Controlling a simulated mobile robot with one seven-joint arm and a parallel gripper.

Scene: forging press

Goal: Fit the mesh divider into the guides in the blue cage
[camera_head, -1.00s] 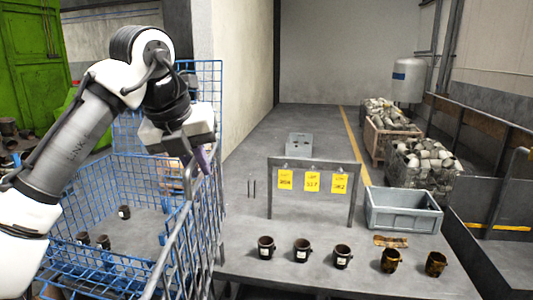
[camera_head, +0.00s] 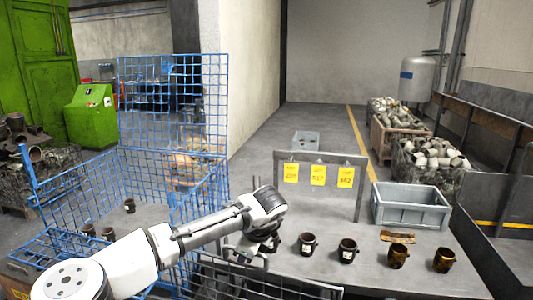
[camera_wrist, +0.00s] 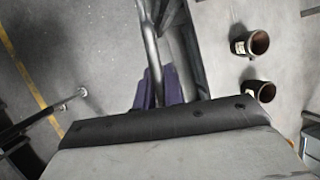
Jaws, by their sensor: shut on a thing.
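The blue cage (camera_head: 172,149) stands at the left in the head view, with a tall back wall and an open top. The mesh divider (camera_head: 298,283), a dark grey frame with a grid, hangs low in front of the table, to the right of the cage and outside it. My gripper (camera_head: 250,252) is above it at its upper rail. In the wrist view, the purple fingers (camera_wrist: 162,88) are shut on the grey rail (camera_wrist: 149,42). My arm covers the cage's near right side. I cannot make out the guides. The divider's lower part is out of frame.
A tag stand (camera_head: 318,157) and a grey bin (camera_head: 411,207) stand behind.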

